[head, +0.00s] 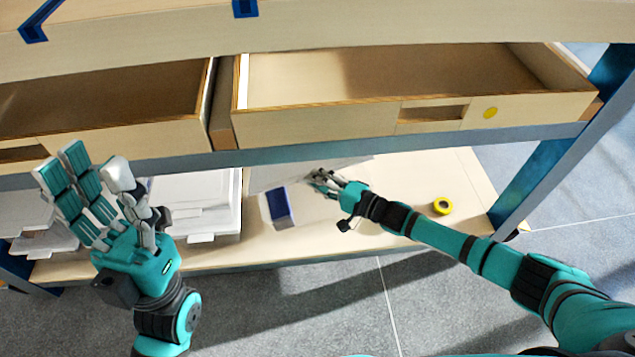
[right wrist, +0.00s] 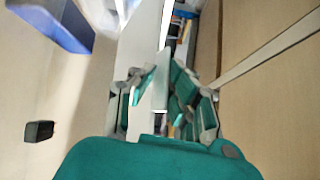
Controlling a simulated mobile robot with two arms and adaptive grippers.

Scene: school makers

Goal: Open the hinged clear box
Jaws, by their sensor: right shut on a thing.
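A pale, see-through panel (head: 290,172), apparently the lid of the hinged clear box, stands over the lower shelf below the right drawer. My right gripper (head: 322,183) is at its right part, with its fingers shut on it. In the right wrist view the fingers (right wrist: 160,95) close around a pale edge (right wrist: 152,103). The hinge and the rest of the box are hard to make out. My left gripper (head: 92,178) is open and empty, fingers spread, in front of the shelf at the left, away from the panel.
A blue and white block (head: 278,208) is close to the panel. White boxes (head: 196,190) stand left of it. A yellow tape roll (head: 442,206) lies at the right. Open drawers (head: 310,123) hang above; a blue post (head: 520,190) bounds the right.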

